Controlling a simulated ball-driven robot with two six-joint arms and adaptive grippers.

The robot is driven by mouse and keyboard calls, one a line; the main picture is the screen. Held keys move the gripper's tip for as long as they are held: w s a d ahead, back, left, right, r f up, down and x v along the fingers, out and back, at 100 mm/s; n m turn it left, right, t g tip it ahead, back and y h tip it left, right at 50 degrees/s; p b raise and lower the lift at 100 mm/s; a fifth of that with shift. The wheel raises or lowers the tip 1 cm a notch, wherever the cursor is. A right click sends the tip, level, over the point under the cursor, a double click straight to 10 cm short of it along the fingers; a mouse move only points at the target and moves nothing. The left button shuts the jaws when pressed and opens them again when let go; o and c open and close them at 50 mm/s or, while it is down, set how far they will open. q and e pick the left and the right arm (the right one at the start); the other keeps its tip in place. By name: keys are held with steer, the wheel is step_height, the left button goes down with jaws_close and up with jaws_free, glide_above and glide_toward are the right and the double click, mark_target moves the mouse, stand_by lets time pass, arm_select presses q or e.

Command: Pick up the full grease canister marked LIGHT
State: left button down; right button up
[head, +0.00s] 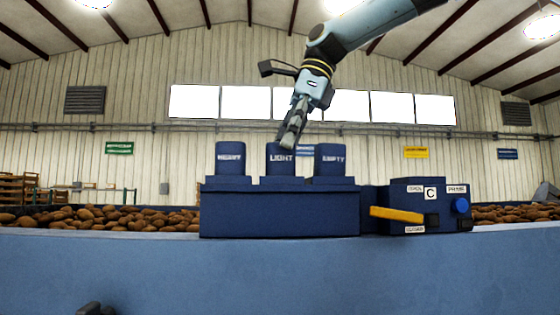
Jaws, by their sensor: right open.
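The canister marked LIGHT (279,165) is a dark blue cylinder, the middle one of three standing upright on a blue rack (280,212). My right gripper (290,141) comes down from above, with its fingertips at the upper right part of the LIGHT canister and overlapping it in the picture. It is open and holds nothing. I cannot tell whether it touches the canister. A dark shape at the bottom left edge, probably my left gripper (95,308), is mostly cut off.
The canister marked HEAVY (230,160) stands to the left and the one marked EMPTY (330,162) close to the right. A blue box with a yellow lever (397,215) sits right of the rack. Potatoes (110,217) lie behind the blue front wall (280,270).

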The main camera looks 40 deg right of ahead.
mark_target(280, 158)
steer(key=shift+p+x, duration=0.45)
steer(key=shift+x, duration=1.3)
steer(key=shift+s, duration=0.15)
steer(key=c, duration=1.5)
